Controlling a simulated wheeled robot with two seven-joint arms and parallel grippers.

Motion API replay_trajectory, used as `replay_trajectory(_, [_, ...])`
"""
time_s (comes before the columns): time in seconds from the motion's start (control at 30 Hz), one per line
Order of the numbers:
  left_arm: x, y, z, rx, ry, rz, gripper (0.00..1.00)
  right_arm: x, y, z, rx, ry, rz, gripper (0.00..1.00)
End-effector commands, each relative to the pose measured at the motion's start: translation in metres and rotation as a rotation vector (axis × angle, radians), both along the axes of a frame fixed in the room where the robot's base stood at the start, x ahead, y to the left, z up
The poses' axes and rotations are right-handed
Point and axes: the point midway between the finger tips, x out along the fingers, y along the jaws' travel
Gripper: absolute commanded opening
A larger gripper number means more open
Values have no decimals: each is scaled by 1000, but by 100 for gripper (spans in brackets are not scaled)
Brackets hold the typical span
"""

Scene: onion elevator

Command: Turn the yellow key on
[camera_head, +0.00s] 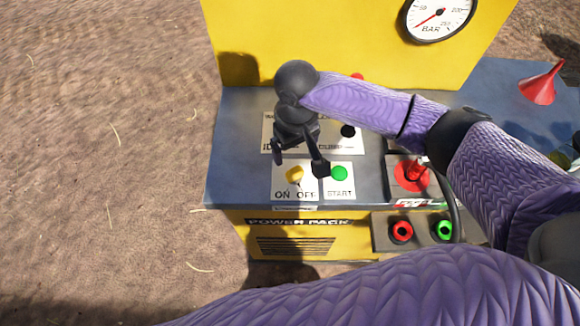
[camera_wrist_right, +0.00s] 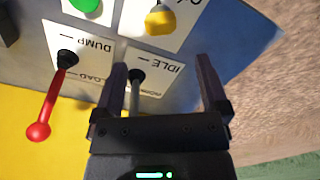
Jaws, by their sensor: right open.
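The yellow key (camera_head: 295,175) sits on the white ON/OFF label at the front of the grey panel top. It also shows in the right wrist view (camera_wrist_right: 160,20), at the top, beyond the fingertips. My right gripper (camera_head: 300,156) is above the panel, just behind the key in the head view. In the wrist view the fingers (camera_wrist_right: 160,62) are apart, with a dark-knobbed lever (camera_wrist_right: 136,77) on the IDLE label showing between them. Nothing is held, and the fingers look apart from the key. My left gripper is not in view.
A green START button (camera_head: 339,173) is right of the key. A red-knobbed DUMP/LOAD lever (camera_wrist_right: 38,130) is beside the IDLE lever. A red switch (camera_head: 415,170) and red and green sockets (camera_head: 401,231) are further right. The yellow back wall with a gauge (camera_head: 438,14) rises behind.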

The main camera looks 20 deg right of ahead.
Motion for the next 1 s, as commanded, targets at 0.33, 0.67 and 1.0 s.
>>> replay_trajectory(0.33, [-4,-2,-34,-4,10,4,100,-1,1,-80,2,1,3,94])
replay_trajectory(0.67, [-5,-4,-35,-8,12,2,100,-1,1,-88,2,-1,5,94])
replay_trajectory(1.0, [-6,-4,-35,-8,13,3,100,-1,1,-87,2,-1,5,28])
